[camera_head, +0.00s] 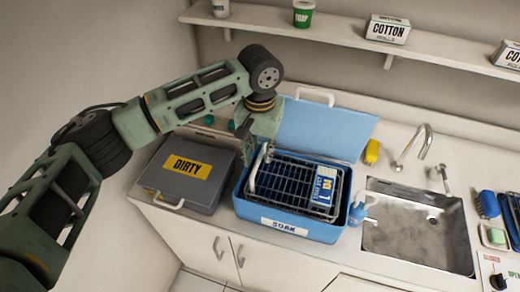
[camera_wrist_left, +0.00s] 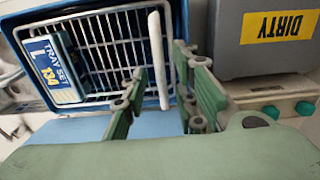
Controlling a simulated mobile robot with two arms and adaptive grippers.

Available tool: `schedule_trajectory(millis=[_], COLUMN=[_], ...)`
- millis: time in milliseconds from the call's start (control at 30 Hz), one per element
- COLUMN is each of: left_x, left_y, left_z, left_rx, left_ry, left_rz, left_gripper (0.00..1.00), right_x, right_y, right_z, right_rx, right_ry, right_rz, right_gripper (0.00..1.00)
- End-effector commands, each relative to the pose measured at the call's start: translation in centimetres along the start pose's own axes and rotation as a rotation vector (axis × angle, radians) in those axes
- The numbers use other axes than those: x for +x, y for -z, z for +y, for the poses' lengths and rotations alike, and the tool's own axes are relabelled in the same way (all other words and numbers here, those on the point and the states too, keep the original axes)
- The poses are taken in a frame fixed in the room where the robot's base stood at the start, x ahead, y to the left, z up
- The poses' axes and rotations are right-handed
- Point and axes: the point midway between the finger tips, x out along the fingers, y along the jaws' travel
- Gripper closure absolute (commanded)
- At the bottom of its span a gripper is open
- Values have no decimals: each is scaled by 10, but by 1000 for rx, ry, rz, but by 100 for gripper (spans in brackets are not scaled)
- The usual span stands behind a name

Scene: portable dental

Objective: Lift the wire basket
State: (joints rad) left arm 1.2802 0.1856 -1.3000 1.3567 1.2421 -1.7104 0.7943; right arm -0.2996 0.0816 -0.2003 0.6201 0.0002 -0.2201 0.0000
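The wire basket (camera_head: 290,181) sits inside a blue tub labelled SOAK (camera_head: 290,226) on the counter. It is grey metal mesh with a raised pale handle (camera_head: 258,168) at its left side. A blue and white TRAY SET box (camera_head: 323,190) lies in its right part. My left gripper (camera_head: 250,148) is over the basket's left end. In the left wrist view, the fingers (camera_wrist_left: 160,85) are apart, with the pale handle (camera_wrist_left: 157,55) showing between them; I cannot tell whether they touch it. The basket mesh (camera_wrist_left: 108,45) fills that view's upper left. My right gripper is not in view.
A grey case labelled DIRTY (camera_head: 188,172) stands close left of the tub. The tub's blue lid (camera_head: 325,125) stands open behind. A shelf (camera_head: 330,35) runs above.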

Motion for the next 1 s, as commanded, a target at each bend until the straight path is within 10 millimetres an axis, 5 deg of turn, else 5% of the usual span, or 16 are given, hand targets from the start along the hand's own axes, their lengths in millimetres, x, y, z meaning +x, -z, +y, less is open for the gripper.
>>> schedule_trajectory(millis=[167, 633, 1000], left_x=[-13, -104, -121], left_y=[0, 0, 0], left_z=[0, 1, 0], left_rx=[0, 0, 0], left_ry=[0, 0, -1], left_rz=[1, 3, 1], left_gripper=[73, 73, 73], right_x=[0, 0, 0], right_y=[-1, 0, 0], right_z=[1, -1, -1], right_rx=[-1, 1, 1], right_ry=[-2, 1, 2], right_rz=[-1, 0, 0], right_gripper=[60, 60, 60])
